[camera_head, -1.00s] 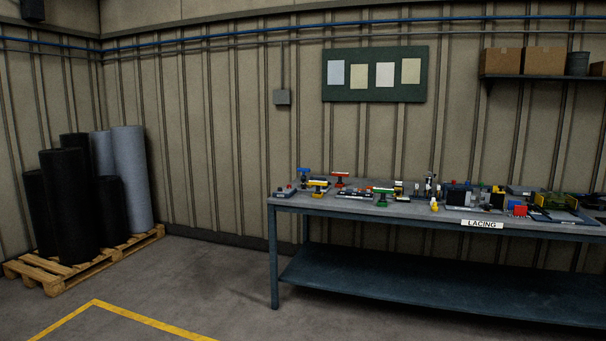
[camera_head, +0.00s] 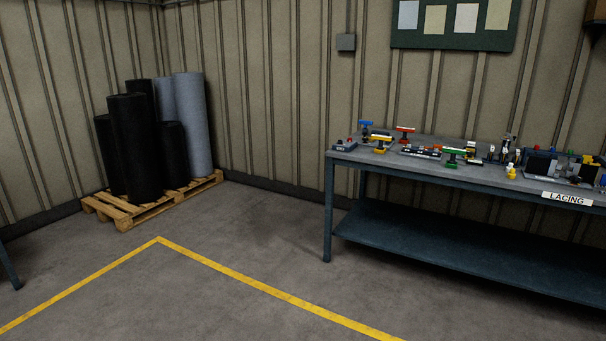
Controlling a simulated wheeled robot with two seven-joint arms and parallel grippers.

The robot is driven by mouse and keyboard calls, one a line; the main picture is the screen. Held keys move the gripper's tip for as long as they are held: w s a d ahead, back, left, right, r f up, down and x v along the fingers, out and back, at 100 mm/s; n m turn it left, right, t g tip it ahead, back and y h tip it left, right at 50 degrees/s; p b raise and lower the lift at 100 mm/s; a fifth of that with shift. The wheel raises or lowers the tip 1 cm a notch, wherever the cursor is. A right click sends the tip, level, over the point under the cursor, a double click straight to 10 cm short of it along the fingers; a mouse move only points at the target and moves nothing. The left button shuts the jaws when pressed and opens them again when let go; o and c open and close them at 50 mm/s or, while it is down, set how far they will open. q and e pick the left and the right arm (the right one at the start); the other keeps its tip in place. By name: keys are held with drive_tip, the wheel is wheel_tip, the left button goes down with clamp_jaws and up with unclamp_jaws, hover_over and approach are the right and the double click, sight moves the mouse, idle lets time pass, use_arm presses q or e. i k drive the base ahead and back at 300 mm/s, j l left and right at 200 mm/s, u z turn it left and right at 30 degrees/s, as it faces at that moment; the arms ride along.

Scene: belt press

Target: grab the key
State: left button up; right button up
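I cannot make out a key in the head view. The workbench (camera_head: 345,156) at the right carries many small items, too small to tell apart surely. Near its left end stand pieces with a blue top (camera_head: 366,124), a yellow top (camera_head: 381,139), a red top (camera_head: 405,129) and a green top (camera_head: 453,151). A small grey box with a red part (camera_head: 344,145) sits at the bench's left corner. Neither of my grippers is in view.
A wooden pallet (camera_head: 130,213) with black and grey rolls (camera_head: 136,147) stands in the left corner. A yellow line (camera_head: 260,285) marks the open floor. A lower shelf (camera_head: 430,235) hangs under the bench. A dark table leg (camera_head: 9,266) shows at the far left.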

sight(365, 122)
drive_tip(key=i, duration=5.9)
